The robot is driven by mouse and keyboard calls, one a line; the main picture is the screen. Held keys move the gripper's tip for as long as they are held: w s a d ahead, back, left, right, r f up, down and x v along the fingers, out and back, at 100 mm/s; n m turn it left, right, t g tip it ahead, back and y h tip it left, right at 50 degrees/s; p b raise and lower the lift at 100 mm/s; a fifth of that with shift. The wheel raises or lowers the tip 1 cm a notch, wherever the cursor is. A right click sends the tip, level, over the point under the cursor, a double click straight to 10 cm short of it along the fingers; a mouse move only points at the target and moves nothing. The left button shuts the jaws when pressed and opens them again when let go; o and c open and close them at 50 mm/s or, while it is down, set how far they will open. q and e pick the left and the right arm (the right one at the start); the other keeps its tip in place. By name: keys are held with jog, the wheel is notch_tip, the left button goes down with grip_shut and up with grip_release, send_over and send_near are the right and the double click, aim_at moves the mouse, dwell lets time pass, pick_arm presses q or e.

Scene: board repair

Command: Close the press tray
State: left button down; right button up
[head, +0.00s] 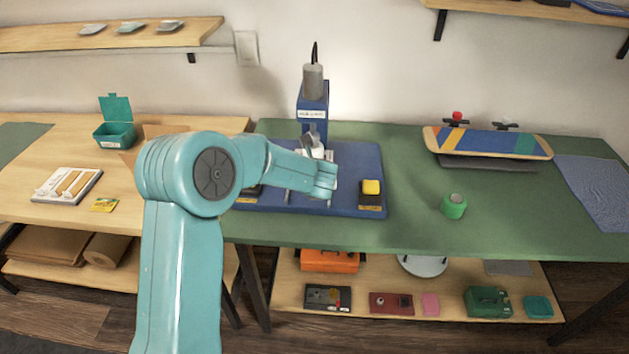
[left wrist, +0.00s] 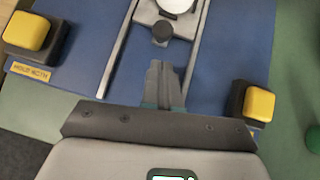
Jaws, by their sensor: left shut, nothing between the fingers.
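The blue press (head: 313,93) stands at the back of its blue base plate (head: 357,160) on the green bench. In the left wrist view the grey press tray (left wrist: 146,13) sits between two metal rails (left wrist: 118,50), with a round white piece (left wrist: 177,4) on it and a dark round knob (left wrist: 162,34) at its front. My left gripper (left wrist: 159,66) is shut and empty, its fingertips just in front of the knob; I cannot tell whether they touch. In the head view my left arm covers much of the tray and rails. My right gripper is not in view.
Yellow buttons on dark boxes flank the rails, the left one (left wrist: 28,31) and the right one (left wrist: 259,104). A green spool (head: 454,206) stands to the right on the bench. A striped skateboard deck (head: 488,143) lies farther right. The bench between base plate and spool is clear.

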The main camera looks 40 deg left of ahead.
pick_arm(q)
jog(key=v, duration=0.9)
jog(key=shift+s+r, duration=0.25)
jog(key=shift+r, duration=0.1)
jog(key=shift+d, duration=0.25)
jog(key=shift+s, duration=0.1)
